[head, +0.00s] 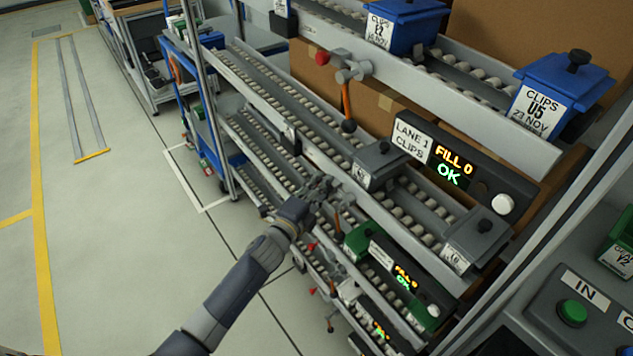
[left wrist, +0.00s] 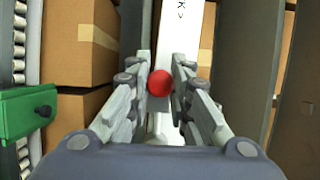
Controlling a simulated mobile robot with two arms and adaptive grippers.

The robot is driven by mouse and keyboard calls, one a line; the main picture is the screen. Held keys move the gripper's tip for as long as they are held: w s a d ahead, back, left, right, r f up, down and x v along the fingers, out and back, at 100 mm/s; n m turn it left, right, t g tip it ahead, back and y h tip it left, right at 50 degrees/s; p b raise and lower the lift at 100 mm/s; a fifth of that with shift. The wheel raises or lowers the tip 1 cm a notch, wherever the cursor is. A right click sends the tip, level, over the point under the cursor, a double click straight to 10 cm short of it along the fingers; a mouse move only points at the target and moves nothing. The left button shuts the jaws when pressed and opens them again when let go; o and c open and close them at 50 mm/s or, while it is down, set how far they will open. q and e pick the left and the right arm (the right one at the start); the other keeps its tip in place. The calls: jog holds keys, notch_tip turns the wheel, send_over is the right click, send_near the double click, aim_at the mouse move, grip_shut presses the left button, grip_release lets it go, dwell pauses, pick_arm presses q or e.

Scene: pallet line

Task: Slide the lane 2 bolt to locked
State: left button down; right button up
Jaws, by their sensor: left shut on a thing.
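My left gripper (head: 322,188) reaches in from the lower left to the second rack level, below the lane 1 display. In the left wrist view its fingers (left wrist: 160,72) are closed on both sides of a round red knob (left wrist: 160,84), the bolt's handle. The knob sits in front of a white strip (left wrist: 186,30) with dark lettering, of which only "K" and an arrow show. In the head view my gripper hides this knob. The bolt's lock position cannot be told. My right gripper is not in view.
Another red knob (head: 322,58) with an orange lever is on the upper rail. The lane 1 display (head: 449,163) reads FILL 0, OK. A green bin (head: 358,238) is just right of my gripper. Cardboard boxes (left wrist: 80,40) stand behind. The floor at left is clear.

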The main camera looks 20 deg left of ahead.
pick_arm(q)
jog(key=shift+s+d+f, duration=0.1)
jog(key=shift+d+f, duration=0.05)
jog(key=c, duration=1.4)
grip_release()
jog(key=shift+s, duration=0.15)
jog(key=v, duration=1.1)
jog(key=shift+s, duration=0.4)
